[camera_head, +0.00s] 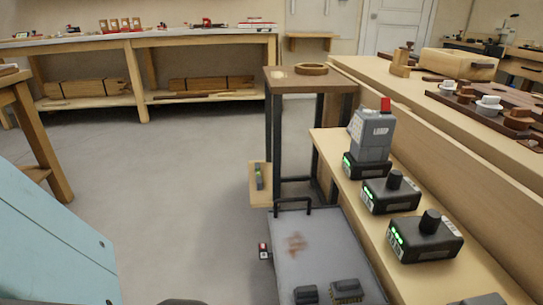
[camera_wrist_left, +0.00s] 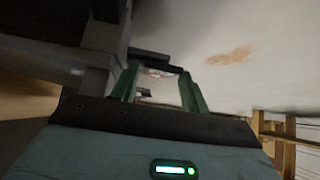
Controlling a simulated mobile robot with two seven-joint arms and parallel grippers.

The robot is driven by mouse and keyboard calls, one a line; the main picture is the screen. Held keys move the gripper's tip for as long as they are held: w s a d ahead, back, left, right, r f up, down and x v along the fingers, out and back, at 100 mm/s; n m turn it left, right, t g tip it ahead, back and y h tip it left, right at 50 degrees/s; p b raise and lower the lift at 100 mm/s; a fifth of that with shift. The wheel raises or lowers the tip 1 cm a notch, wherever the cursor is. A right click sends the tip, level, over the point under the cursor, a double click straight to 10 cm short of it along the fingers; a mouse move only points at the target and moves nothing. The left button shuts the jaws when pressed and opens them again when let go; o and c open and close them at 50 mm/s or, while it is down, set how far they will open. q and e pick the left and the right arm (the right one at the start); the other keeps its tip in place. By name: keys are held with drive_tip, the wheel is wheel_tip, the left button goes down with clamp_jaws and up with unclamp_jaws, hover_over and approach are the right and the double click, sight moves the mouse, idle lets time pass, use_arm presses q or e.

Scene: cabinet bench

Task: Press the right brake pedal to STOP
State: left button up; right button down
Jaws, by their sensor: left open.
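Two dark pedals sit on a grey plate (camera_head: 300,262) at the bottom of the head view. The left pedal (camera_head: 306,294) is small. The right pedal (camera_head: 346,290) is wider with a ridged top, and its lettering is too small to read. My left gripper (camera_wrist_left: 160,88) shows in the left wrist view with its two green fingers apart and nothing clearly held. Dark parts and a small pale, reddish patch show beyond the fingertips, too blurred to identify. I cannot tell whether it touches anything. My right gripper is not in view.
Black control boxes (camera_head: 426,237) with green lights stand on the wooden ledge at right. A small red-and-black device (camera_head: 264,250) is beside the plate's left edge. A wooden stand (camera_head: 305,80) rises behind. A light blue surface (camera_head: 50,235) fills the lower left. Open floor lies between.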

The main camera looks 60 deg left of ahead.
use_arm(q)
drive_tip(key=shift+d+r, duration=0.1)
drive_tip(key=shift+r, duration=0.05)
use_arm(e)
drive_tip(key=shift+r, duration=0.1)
use_arm(q)
drive_tip(key=p+v, duration=0.5)
drive_tip(key=v, duration=0.2)
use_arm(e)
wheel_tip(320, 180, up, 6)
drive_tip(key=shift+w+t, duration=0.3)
use_arm(q)
drive_tip(key=shift+s+d+r, duration=0.1)
drive_tip(key=shift+d+r, duration=0.05)
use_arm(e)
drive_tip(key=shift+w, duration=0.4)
